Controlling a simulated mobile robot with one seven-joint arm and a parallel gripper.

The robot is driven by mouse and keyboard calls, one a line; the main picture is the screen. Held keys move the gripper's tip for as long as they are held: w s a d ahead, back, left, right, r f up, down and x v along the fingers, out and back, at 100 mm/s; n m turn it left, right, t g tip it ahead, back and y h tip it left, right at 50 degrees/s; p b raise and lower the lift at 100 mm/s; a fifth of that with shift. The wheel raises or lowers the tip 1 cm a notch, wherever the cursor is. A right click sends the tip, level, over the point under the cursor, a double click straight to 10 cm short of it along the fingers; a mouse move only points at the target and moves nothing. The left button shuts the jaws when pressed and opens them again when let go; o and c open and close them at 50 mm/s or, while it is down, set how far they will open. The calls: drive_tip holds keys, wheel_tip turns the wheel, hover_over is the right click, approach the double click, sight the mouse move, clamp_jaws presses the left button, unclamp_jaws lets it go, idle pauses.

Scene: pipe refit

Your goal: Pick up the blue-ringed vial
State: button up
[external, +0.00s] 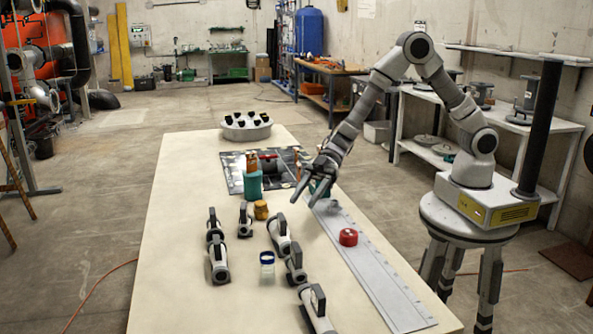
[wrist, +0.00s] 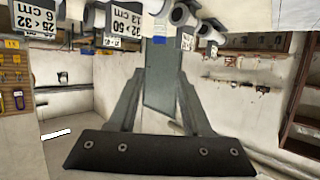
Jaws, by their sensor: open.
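The blue-ringed vial (external: 267,266) is a small clear vial with a blue ring at its top. It stands upright on the pale table among grey pipe pieces in the external view. My gripper (external: 306,200) is open and empty above the table, behind and to the right of the vial and apart from it. In the wrist view my two fingers (wrist: 160,75) are spread, with no object clearly held between them. A small blue patch shows near the top of that view; I cannot tell if it is the vial's ring.
Pipe pieces with black tags (external: 280,232) stand close on both sides of the vial. An orange-brown jar (external: 261,210) and a teal item (external: 252,184) are behind it. The table's front left is clear.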

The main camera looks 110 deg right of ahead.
drive_tip(key=b, duration=0.1)
approach(269, 251)
drive_tip(key=x, duration=0.3)
drive_tip(key=b+x, duration=0.1)
drive_tip(key=x, duration=0.3)
drive_tip(key=shift+w+a+f, duration=0.15)
drive_tip(key=shift+a+f, duration=0.1)
drive_tip(key=shift+a, duration=0.05)
drive_tip(key=shift+w+a, duration=0.3)
drive_tip(key=shift+w, duration=0.05)
clamp_jaws()
